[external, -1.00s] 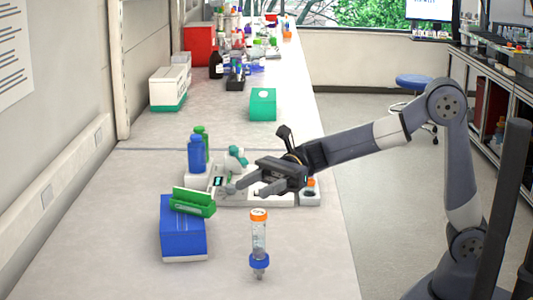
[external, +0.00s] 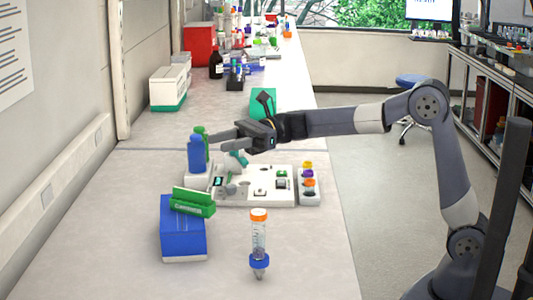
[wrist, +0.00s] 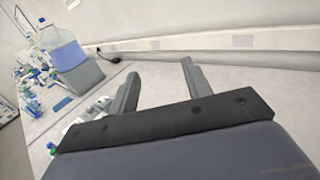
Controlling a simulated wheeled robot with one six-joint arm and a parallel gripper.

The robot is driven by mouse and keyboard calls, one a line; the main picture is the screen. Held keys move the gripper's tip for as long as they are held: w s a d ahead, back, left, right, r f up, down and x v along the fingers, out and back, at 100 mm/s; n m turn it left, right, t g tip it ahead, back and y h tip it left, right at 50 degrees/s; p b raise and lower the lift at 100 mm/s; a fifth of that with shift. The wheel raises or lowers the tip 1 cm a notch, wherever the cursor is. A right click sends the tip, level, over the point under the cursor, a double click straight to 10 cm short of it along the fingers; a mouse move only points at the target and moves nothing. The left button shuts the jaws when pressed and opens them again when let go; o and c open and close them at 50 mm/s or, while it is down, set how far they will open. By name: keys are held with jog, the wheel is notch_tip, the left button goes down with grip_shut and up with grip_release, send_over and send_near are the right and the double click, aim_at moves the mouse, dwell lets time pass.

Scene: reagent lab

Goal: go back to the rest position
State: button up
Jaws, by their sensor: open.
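My gripper (external: 228,138) is raised over the bench in the external view, above the back of a white bench device (external: 262,196) and close to the blue and green bottles. It points to the left. In the wrist view its two fingers (wrist: 158,88) stand wide apart with nothing between them. My arm stretches nearly level from the right side.
A blue bottle (external: 195,154) and a green bottle stand near the fingertips. A blue box (external: 183,236) with a green rack (external: 192,202) and an orange-capped tube (external: 259,240) stand nearer. A small rack (external: 309,190) of coloured caps sits right of the device. The right front bench is clear.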

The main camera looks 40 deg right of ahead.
jog(key=w+d+m+t+h, duration=0.8)
jog(key=w+d+t, duration=0.4)
jog(key=w+d, duration=1.8)
jog(key=shift+w+d+m, duration=0.25)
jog(key=shift+d+m, duration=0.3)
jog(key=shift+m, duration=0.25)
jog(key=shift+f, duration=0.1)
